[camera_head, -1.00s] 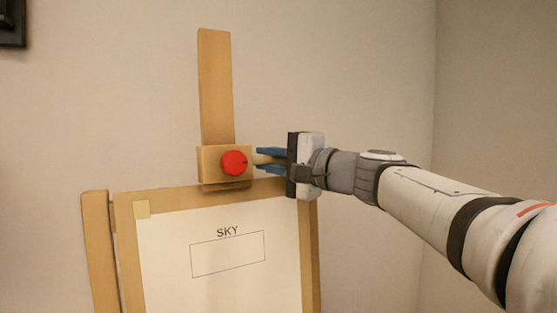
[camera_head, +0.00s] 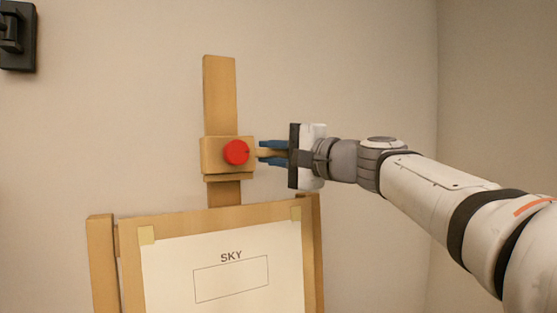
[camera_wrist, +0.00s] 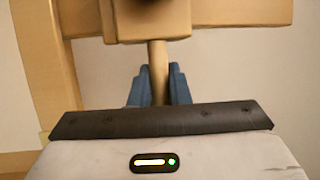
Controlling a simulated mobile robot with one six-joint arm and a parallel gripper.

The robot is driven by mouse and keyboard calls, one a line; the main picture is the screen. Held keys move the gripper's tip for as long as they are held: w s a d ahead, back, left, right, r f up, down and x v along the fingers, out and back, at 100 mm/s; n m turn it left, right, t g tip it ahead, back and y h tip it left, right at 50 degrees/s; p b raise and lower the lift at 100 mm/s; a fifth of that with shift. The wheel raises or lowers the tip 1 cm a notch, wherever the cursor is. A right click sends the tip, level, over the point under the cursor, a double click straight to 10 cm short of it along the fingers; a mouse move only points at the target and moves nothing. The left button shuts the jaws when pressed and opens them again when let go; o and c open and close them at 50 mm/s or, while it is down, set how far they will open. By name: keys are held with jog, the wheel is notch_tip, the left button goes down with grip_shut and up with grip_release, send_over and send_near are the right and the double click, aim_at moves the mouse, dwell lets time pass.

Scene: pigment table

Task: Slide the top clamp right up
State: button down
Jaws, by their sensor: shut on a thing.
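The top clamp (camera_head: 214,155) is a wooden block with a red knob (camera_head: 236,152) on its front. It sits around the easel's upright post (camera_head: 220,95), with post showing above and below it. A gap separates the clamp from the board (camera_head: 190,222) below. My gripper (camera_head: 264,153) comes in from the right, its blue fingers shut on the clamp's wooden side peg. In the wrist view the peg (camera_wrist: 158,72) runs between the blue fingers toward the clamp block (camera_wrist: 138,22).
The board carries a pale sheet marked "SKY" (camera_head: 232,257) with an empty rectangle. A dark wall fixture (camera_head: 18,38) hangs at the upper left. The plain wall around the post is clear.

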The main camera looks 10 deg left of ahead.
jog(key=c, duration=1.4)
grip_release()
jog(key=shift+o, duration=0.2)
jog(key=b+v, duration=0.3)
jog(key=v, duration=0.5)
notch_tip(320, 180, down, 14)
jog(key=s+d+g+h, duration=0.1)
jog(key=s+d+h, duration=0.1)
jog(key=h, duration=0.3)
jog(key=s+d+f+n+g+h, duration=0.1)
jog(key=s+d+f, duration=0.4)
jog(key=f, duration=0.5)
jog(key=s+d+f+n+g+h, duration=0.2)
jog(key=s+d+f+h, duration=0.3)
jog(key=f, duration=0.6)
jog(key=s+d+f+n+g+h, duration=0.2)
jog(key=s+d+f+h, duration=0.3)
jog(key=f, duration=0.6)
jog(key=shift+s+d+n, duration=0.4)
jog(key=shift+s+d, duration=0.1)
jog(key=shift+s, duration=0.3)
